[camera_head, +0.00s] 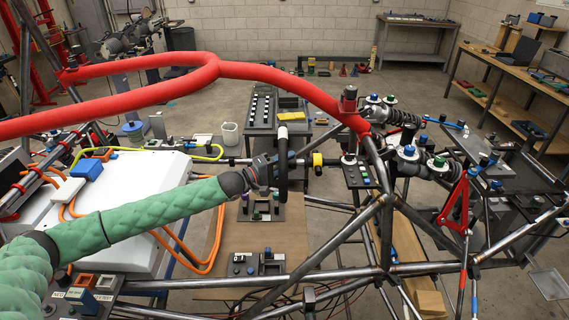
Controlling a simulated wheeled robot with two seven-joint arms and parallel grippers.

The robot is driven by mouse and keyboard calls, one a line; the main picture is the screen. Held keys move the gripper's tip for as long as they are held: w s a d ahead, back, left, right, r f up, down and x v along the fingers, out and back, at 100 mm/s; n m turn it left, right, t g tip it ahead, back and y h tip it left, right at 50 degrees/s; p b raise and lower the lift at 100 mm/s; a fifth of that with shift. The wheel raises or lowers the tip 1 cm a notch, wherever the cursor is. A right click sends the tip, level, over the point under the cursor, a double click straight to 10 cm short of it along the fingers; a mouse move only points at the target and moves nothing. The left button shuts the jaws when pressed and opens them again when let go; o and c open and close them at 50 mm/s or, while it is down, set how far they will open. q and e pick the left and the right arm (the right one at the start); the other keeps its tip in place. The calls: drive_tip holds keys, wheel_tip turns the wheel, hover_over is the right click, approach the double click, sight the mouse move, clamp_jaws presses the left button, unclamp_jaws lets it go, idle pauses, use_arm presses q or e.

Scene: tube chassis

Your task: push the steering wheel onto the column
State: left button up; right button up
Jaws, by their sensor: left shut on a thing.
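A dark steering wheel (283,178) stands nearly edge-on to me in the middle of the head view, with a pale section at its top. My left gripper (266,171), at the end of the green-sleeved arm from the left, is shut on the wheel from its left side. The column (328,162) lies roughly level to the right of the wheel, with a yellow collar (317,163) on it. Whether the wheel's hub touches the column is too small to tell. My right gripper is not in the view.
A red padded tube (215,70) arches across the upper left. Bare steel chassis tubes (330,265) run below and right. A white box (140,205) with orange cables sits under my left arm. A small dark panel (362,176) stands right of the wheel.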

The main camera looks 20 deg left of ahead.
use_arm(q)
drive_tip(key=shift+d+r, duration=0.1)
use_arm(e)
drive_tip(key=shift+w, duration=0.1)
use_arm(q)
drive_tip(key=shift+w, duration=0.1)
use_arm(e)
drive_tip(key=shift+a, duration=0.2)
use_arm(q)
drive_tip(key=shift+d, duration=0.25)
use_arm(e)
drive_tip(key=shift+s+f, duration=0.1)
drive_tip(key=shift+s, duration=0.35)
use_arm(q)
drive_tip(key=shift+w+d, duration=0.1)
drive_tip(key=shift+d, duration=0.1)
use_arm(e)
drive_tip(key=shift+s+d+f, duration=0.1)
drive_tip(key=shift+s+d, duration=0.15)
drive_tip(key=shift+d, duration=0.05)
use_arm(q)
drive_tip(key=shift+d, duration=0.15)
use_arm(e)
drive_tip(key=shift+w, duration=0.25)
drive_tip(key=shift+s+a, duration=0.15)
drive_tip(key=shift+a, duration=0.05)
